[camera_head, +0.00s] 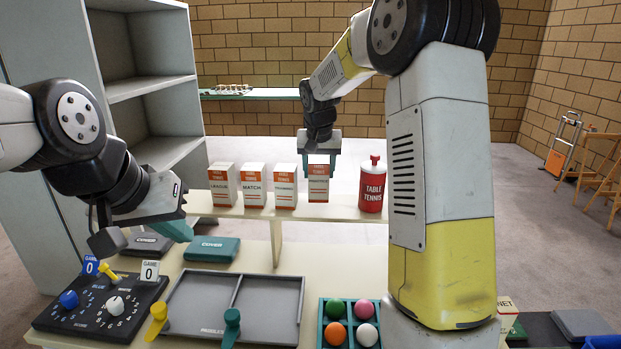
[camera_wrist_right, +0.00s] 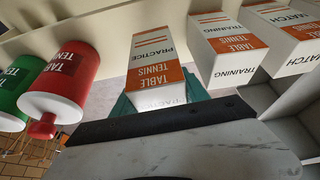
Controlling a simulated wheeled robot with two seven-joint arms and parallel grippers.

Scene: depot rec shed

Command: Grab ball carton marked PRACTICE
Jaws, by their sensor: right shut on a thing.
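The PRACTICE carton (camera_head: 318,188) is white with an orange TABLE TENNIS band. In the head view it is at the back shelf, right of the other cartons, its base slightly higher in the picture than theirs. My right gripper (camera_head: 320,165) is shut on its upper part from above. In the right wrist view the carton (camera_wrist_right: 155,60) shows its PRACTICE label between the teal fingers (camera_wrist_right: 165,105). My left gripper (camera_head: 140,235) hangs empty over the left of the table, its teal fingers apart.
TRAINING (camera_head: 285,188), MATCH (camera_head: 254,188) and LEAGUE (camera_head: 222,187) cartons stand left of it; a red TABLE TENNIS canister (camera_head: 373,187) stands right. In front are a grey paddle tray (camera_head: 205,302), ball box (camera_head: 350,325), score panel (camera_head: 98,310) and teal COVER case (camera_head: 212,249).

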